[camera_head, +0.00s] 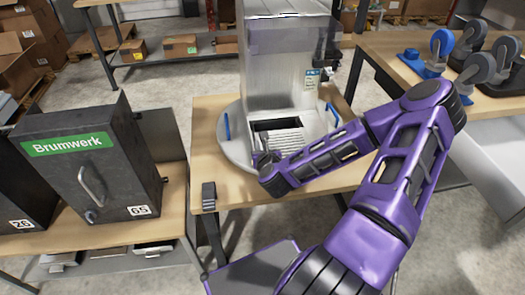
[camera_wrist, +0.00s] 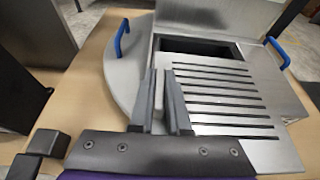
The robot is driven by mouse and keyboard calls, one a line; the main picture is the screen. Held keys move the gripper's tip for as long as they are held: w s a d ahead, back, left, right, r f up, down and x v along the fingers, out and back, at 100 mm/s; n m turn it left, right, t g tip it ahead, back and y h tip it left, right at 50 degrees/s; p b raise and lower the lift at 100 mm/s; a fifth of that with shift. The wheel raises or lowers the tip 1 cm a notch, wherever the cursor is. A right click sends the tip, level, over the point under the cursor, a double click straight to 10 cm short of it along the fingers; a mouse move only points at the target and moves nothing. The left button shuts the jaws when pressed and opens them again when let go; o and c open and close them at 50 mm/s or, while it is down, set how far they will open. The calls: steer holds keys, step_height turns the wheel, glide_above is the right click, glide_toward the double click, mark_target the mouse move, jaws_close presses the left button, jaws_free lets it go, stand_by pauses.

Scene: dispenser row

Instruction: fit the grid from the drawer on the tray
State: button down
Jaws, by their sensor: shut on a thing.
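The grid (camera_head: 284,141), a flat metal plate with dark parallel slots, is over the round grey tray (camera_head: 232,151) of the dispenser. In the wrist view the slotted grid (camera_wrist: 228,98) fills the right middle. My gripper (camera_head: 262,157) is shut on the grid at its left edge; in the wrist view the fingers (camera_wrist: 168,76) stand close together there. A dark recess (camera_wrist: 200,47) in the tray shows uncovered behind the grid. I cannot tell whether the grid touches the tray or hangs just above it. No open drawer is identifiable.
The dispenser body (camera_head: 285,70) rises behind the tray. Blue handles (camera_wrist: 121,38) stand on the tray's sides. A black Brumwerk cabinet (camera_head: 85,160) stands on the left bench. A wooden bench (camera_head: 400,45) with blue-and-grey casters is at the right. A small dark block (camera_head: 209,196) sits at the table's front-left corner.

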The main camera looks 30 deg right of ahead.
steer(key=shift+w+d, duration=0.4)
steer(key=shift+w, duration=0.95)
steer(key=shift+w+d, duration=0.35)
steer(key=shift+w, duration=1.05)
steer(key=shift+w+d, duration=0.4)
steer(key=shift+w, duration=0.95)
steer(key=shift+s, duration=0.1)
steer(key=shift+f, duration=0.15)
steer(key=shift+f+b, duration=0.3)
steer(key=shift+b, duration=0.1)
steer(key=shift+f, duration=0.3)
steer(key=c, duration=0.8)
jaws_free()
